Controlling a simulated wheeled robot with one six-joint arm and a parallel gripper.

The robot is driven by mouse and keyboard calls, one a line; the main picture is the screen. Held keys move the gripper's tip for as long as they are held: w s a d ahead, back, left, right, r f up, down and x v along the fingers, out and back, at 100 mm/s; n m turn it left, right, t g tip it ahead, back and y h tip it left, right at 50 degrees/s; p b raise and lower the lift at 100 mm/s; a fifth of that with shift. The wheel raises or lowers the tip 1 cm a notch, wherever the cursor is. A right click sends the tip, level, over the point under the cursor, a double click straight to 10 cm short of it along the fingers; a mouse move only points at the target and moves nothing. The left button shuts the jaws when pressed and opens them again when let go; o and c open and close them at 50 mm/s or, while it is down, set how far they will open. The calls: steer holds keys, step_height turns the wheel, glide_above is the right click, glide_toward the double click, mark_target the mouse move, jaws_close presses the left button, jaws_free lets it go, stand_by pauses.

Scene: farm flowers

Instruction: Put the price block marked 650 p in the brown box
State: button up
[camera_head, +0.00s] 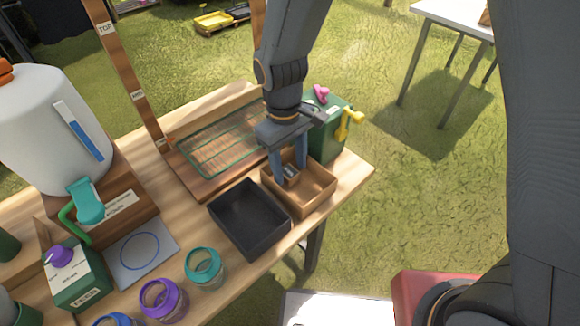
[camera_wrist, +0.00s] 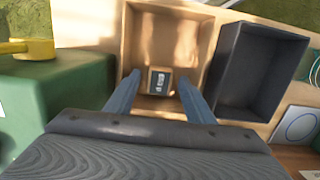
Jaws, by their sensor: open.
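The brown box (camera_head: 322,205) stands near the table's right end, and it fills the upper middle of the wrist view (camera_wrist: 205,55). The block also shows between my fingers in the head view (camera_head: 291,172). My gripper (camera_head: 289,178) points down into the box. Its two fingers are apart, one on each side of the block, with gaps between them and it.
A black box (camera_head: 250,252) stands beside the brown box. A green box (camera_head: 329,135) with a yellow handle is behind it. A wooden tray with a wire rack (camera_head: 228,150) lies to the left. Jars with teal (camera_head: 205,268) and purple rims stand in front. Grass lies beyond the table edge.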

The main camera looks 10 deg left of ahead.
mark_target(287, 170)
step_height(287, 170, up, 11)
steer(key=b, duration=0.1)
steer(key=shift+w+a+r+b, duration=0.2)
steer(key=shift+w+a+b, duration=0.15)
steer(key=shift+w+a, duration=0.1)
steer(key=shift+s, duration=0.15)
